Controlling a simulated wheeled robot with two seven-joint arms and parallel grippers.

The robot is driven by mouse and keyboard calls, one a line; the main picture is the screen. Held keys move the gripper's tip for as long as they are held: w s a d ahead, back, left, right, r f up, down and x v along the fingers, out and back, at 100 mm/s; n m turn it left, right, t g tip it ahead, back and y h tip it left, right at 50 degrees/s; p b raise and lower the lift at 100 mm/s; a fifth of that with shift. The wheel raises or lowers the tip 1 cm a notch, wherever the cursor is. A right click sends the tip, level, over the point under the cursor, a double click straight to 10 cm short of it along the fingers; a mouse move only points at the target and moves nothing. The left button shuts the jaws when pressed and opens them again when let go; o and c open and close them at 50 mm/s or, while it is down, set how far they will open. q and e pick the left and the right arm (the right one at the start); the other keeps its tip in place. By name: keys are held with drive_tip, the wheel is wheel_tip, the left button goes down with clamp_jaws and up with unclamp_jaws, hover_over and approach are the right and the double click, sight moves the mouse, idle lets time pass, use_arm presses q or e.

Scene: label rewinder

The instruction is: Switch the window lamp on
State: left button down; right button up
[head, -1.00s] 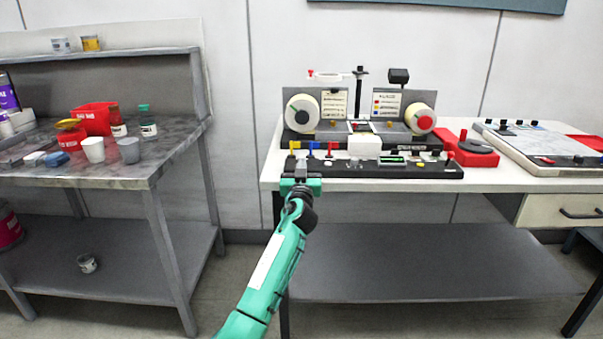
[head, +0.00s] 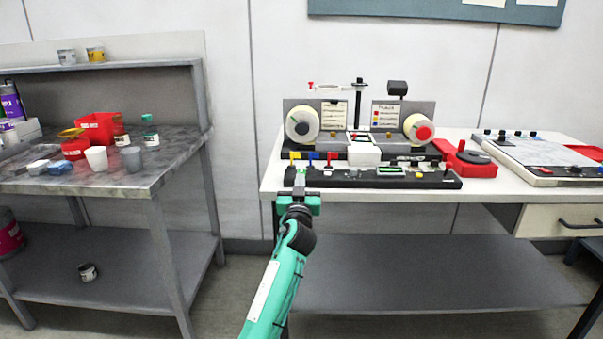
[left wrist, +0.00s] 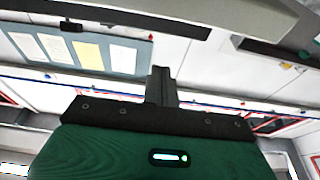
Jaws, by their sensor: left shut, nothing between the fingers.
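The label rewinder (head: 345,152) stands on the white table, with a label roll on each side and a small window (head: 360,137) between them. Whether the window is lit is too small to tell. A black control panel (head: 345,181) runs along its front, with blue (head: 314,155), yellow and red levers at its left and several small controls to the right. I cannot tell which control belongs to the window lamp. My left gripper (head: 299,177) is shut and empty at the panel's left end; contact is unclear. Its closed fingers show in the left wrist view (left wrist: 161,86). My right gripper is out of view.
A red base with a black disc (head: 470,157) and a grey control console (head: 540,158) stand to the right. A black box on a post (head: 397,88) rises behind the rewinder. A grey bench (head: 150,178) with pots and red bins is at the left, beyond a gap.

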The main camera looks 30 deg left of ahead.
use_arm(q)
drive_tip(key=shift+f+v, duration=0.15)
drive_tip(key=shift+v, duration=0.9)
drive_tip(key=shift+f+v, duration=0.1)
drive_tip(key=shift+v, duration=0.95)
